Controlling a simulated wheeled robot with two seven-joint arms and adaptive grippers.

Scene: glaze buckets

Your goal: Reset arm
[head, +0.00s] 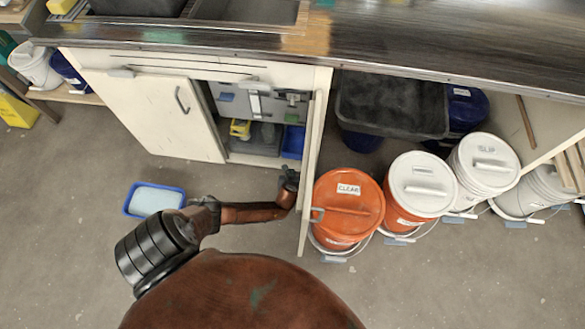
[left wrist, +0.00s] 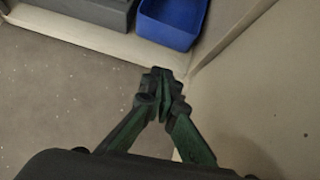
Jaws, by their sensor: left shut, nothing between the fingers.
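My left arm reaches forward from the bottom of the head view. Its gripper (head: 289,178) is just in front of the cabinet opening, beside the inner face of the open right cabinet door (head: 314,150). In the left wrist view the gripper (left wrist: 163,88) has its fingers together with nothing between them. The door panel (left wrist: 270,90) fills the right of that view, close to the fingers. Whether they touch it I cannot tell. My right gripper is not in view.
Inside the cabinet are a yellow item (head: 240,128) and a blue bin (head: 293,142), which shows in the wrist view (left wrist: 172,20). Orange bucket CLEAR (head: 347,215) and several other lidded buckets stand right of the door. A blue tub (head: 154,199) lies on the floor at left. The counter (head: 330,40) overhangs.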

